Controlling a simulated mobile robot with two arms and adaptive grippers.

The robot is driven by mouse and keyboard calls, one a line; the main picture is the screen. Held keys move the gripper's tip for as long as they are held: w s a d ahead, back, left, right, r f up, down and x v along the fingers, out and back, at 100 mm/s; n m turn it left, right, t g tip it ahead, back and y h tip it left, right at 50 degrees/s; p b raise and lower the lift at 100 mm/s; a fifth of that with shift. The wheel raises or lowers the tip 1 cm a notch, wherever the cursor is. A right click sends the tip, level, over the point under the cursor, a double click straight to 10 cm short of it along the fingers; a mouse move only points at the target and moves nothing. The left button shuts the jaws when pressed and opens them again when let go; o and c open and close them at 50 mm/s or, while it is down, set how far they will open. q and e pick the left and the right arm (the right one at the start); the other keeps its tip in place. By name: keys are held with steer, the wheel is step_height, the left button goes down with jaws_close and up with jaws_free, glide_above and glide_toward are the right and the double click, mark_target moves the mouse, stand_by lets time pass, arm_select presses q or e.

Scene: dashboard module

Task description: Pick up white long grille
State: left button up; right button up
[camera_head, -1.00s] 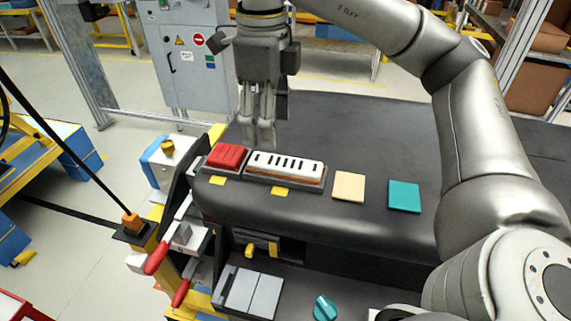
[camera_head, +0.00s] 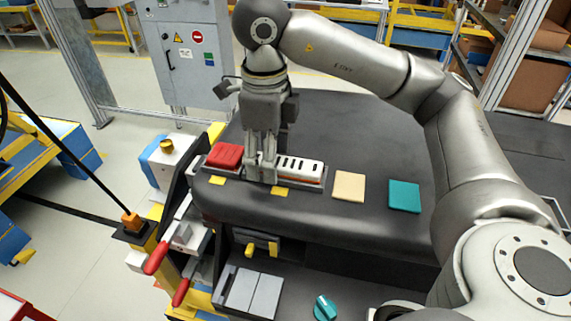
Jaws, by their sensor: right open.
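The white long grille (camera_head: 300,169) is a white bar with dark slots. It lies in a shallow orange-edged slot on top of the dark dashboard module (camera_head: 370,130). My right gripper (camera_head: 261,176) points down at the grille's left end, between it and the red block. Its fingers cover that end of the grille, and I cannot tell whether they touch it. The right gripper is open. My left gripper is not in view.
A red block (camera_head: 225,156) sits just left of the grille. A beige square (camera_head: 348,186) and a teal square (camera_head: 404,196) lie to the right. Red-handled levers (camera_head: 156,258) stick out at the lower left.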

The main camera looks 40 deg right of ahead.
steer(key=c, duration=1.1)
steer(key=shift+r, duration=0.1)
